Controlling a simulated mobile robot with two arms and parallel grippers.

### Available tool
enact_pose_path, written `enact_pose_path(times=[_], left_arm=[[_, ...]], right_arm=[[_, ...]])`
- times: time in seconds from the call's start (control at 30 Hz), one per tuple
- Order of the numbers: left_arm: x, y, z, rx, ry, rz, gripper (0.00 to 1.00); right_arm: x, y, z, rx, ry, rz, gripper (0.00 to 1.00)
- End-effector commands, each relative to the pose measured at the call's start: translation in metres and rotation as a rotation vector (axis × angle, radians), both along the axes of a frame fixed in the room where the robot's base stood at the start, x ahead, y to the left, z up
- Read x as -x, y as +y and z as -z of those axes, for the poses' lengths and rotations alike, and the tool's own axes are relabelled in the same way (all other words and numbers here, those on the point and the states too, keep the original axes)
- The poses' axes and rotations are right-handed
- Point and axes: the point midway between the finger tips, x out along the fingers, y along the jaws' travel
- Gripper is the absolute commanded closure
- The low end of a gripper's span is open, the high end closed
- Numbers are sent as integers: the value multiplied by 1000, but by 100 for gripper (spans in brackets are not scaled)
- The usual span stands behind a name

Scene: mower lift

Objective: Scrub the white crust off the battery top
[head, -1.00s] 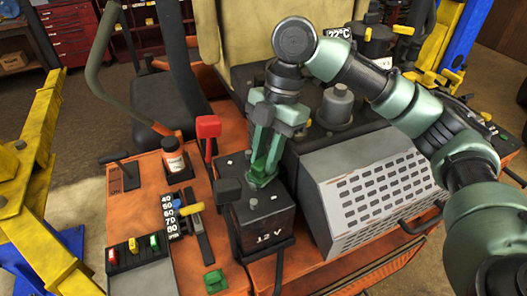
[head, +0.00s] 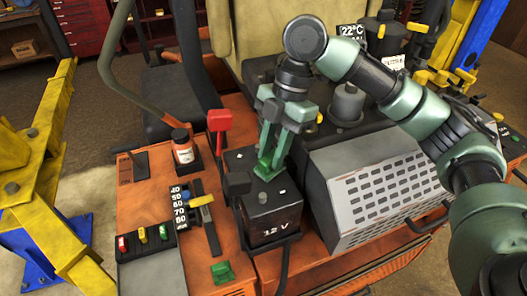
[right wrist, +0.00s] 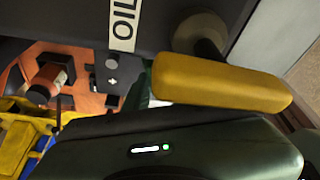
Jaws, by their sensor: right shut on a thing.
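The black battery (head: 275,222), marked 12 V, sits at the front of the orange mower deck. Small white flecks (head: 282,190) show on its top, near a grey round post (head: 262,195). My right gripper (head: 268,160) points down at the rear part of the battery top, shut on a small green thing (head: 265,171), perhaps a brush. The green thing is at the top surface; whether it touches is hard to tell. Its underside and the surface below it are hidden. The left gripper is not in view.
A red-headed lever (head: 219,122) and a black block (head: 237,184) stand close left of the battery. A grey slotted cover (head: 385,195) is on the right. A yellow handle (right wrist: 225,84) lies close to the gripper in the right wrist view. An orange bottle (head: 182,148) stands on the deck.

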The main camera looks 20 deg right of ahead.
Motion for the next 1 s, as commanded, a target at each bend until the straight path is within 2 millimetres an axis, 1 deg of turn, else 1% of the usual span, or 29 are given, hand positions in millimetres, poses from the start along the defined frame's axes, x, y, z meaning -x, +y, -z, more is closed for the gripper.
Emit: enact_pose_path(times=[0.03, 0.07, 0.23, 0.37, 0.57, 0.7, 1.0], left_arm=[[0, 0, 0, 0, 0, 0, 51], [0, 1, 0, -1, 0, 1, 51], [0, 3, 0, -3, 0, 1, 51], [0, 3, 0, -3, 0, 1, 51], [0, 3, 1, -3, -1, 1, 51], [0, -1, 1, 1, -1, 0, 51], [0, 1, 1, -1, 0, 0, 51]], right_arm=[[-1, -9, 2, 10, 3, 7, 100], [-1, -11, 2, 11, 3, 7, 100], [-1, -12, 3, 15, 3, 6, 100], [0, -3, 3, 15, 4, 4, 100], [1, 17, 4, 13, 5, 3, 100], [1, 27, 4, 13, 6, 3, 100], [2, 30, 3, 11, 6, 3, 100]])
